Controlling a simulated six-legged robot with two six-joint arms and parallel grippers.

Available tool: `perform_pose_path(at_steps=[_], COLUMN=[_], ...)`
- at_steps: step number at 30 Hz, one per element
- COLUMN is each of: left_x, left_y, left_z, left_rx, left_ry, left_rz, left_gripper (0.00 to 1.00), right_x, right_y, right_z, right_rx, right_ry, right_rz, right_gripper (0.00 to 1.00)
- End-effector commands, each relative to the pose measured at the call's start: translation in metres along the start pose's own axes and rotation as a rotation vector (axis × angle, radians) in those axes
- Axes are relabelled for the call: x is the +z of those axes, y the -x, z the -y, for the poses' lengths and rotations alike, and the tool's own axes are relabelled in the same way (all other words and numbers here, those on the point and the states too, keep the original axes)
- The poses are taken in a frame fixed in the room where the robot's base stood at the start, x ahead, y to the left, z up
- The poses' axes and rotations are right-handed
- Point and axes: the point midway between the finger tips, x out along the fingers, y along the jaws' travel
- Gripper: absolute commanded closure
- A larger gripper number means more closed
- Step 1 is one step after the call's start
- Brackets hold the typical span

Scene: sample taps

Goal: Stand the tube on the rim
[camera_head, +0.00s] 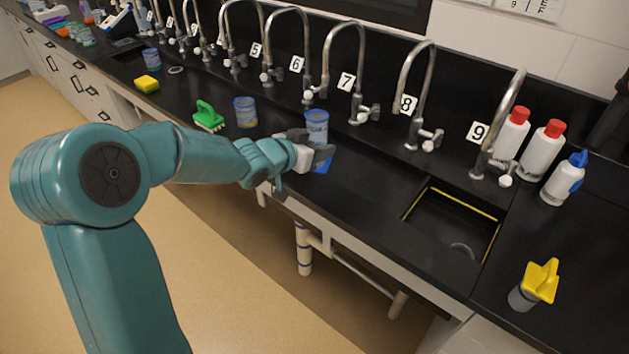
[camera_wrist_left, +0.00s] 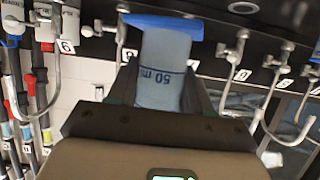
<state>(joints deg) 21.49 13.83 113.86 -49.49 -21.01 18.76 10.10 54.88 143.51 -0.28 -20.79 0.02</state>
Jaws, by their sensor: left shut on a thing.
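The tube (camera_head: 317,124) is a clear bluish measuring tube with a blue foot (camera_head: 322,166). My left gripper (camera_head: 318,148) is shut on it, in the middle of the head view, near the front edge of the counter. The tube looks upright. I cannot tell whether its foot touches the counter. In the left wrist view the tube (camera_wrist_left: 165,65) sits between both fingers, with a "50 ml" mark and the blue foot (camera_wrist_left: 163,22) at the top of the picture. A sink with a yellow-lined rim (camera_head: 466,204) is at the right. My right gripper is not in view.
Blue-tinted beakers (camera_head: 246,112) and a green brush (camera_head: 208,117) stand left of the tube. Numbered taps line the back. Red-capped bottles (camera_head: 541,150), a blue-topped bottle (camera_head: 565,180) and a yellow-topped item (camera_head: 534,286) are at the right. The counter between tube and sink is clear.

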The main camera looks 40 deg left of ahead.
Motion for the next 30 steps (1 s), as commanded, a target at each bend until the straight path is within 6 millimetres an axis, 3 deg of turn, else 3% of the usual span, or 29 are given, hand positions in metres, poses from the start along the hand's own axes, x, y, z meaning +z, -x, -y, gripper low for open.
perform_pose_path(at_steps=[3, 8, 15, 30], left_x=[0.023, 0.033, 0.065, 0.075], left_y=[-0.011, -0.015, -0.028, -0.033], left_z=[0.000, 0.000, 0.000, 0.000], left_rx=[0.001, 0.002, 0.002, 0.001], left_ry=[0.002, 0.000, 0.002, 0.000], left_rz=[0.001, 0.000, 0.002, -0.001], left_gripper=[0.80, 0.80, 0.80, 0.80], right_x=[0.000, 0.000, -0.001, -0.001], right_y=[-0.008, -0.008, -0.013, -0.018], right_z=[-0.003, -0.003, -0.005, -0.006], right_rx=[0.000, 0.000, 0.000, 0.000], right_ry=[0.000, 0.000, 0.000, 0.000], right_rz=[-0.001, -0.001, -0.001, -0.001], right_gripper=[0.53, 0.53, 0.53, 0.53])
